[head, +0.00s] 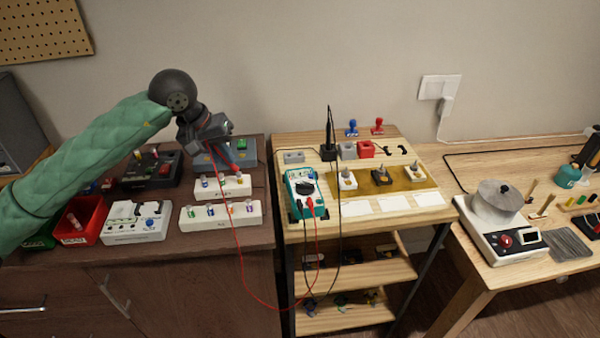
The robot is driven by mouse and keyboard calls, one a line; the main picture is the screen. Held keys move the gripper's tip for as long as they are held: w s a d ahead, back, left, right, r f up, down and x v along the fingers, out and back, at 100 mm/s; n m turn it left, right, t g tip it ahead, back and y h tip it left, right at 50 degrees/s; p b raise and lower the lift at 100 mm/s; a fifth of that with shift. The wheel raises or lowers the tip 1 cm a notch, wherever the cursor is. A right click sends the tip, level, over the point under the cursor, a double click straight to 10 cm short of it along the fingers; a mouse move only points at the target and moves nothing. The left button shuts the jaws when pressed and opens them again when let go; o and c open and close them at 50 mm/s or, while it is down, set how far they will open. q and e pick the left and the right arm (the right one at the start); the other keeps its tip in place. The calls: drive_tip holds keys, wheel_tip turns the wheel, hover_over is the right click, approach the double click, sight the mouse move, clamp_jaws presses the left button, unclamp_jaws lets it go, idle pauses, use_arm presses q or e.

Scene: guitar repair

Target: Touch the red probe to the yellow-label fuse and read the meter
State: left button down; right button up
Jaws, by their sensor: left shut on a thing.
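My left gripper (213,138) reaches in from the left and is shut on the red probe (229,157), mostly hidden by the jaws. The probe is above a white fuse block (238,189); I cannot tell whether its tip touches anything. A second white block (220,222) in front holds several small fuses with coloured labels. I cannot tell for sure which label is yellow. The teal multimeter (306,207) stands on the wooden cart to the right; its display is too small to read. My right gripper is not in view.
The red lead (237,262) hangs in a loop between gripper and meter. A black probe (328,145) stands upright on the wooden cart (360,226). A red bin (82,220) and a white box (137,222) are left of the fuse blocks.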

use_arm(q)
drive_tip(key=shift+r, duration=0.1)
drive_tip(key=shift+r, duration=2.9)
